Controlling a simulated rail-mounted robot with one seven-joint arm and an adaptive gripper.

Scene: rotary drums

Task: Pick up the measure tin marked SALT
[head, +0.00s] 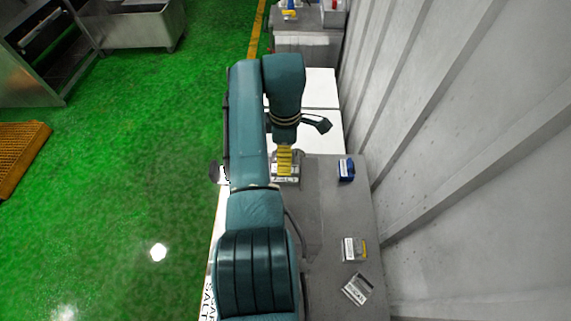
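My gripper (285,160) points down over the grey worktop, seen from above and behind below my teal arm. A yellow ribbed part shows at the arm's end. Directly under it is a small grey metal tin (285,179) with a white label, too small to read. I cannot tell whether the fingers touch this tin, or whether they are open or shut. Other tins on the worktop are a blue one (346,169) with a white label, a grey-and-yellow one (354,249), and a grey one (357,289) lying at an angle. I cannot read SALT on any tin.
The grey worktop (335,215) is clear between the tins. A pale ribbed wall (450,150) rises along its right side. White panels (322,88) lie beyond it. Lettering including SALT shows on a white strip (208,305) at the lower left. Green floor lies left.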

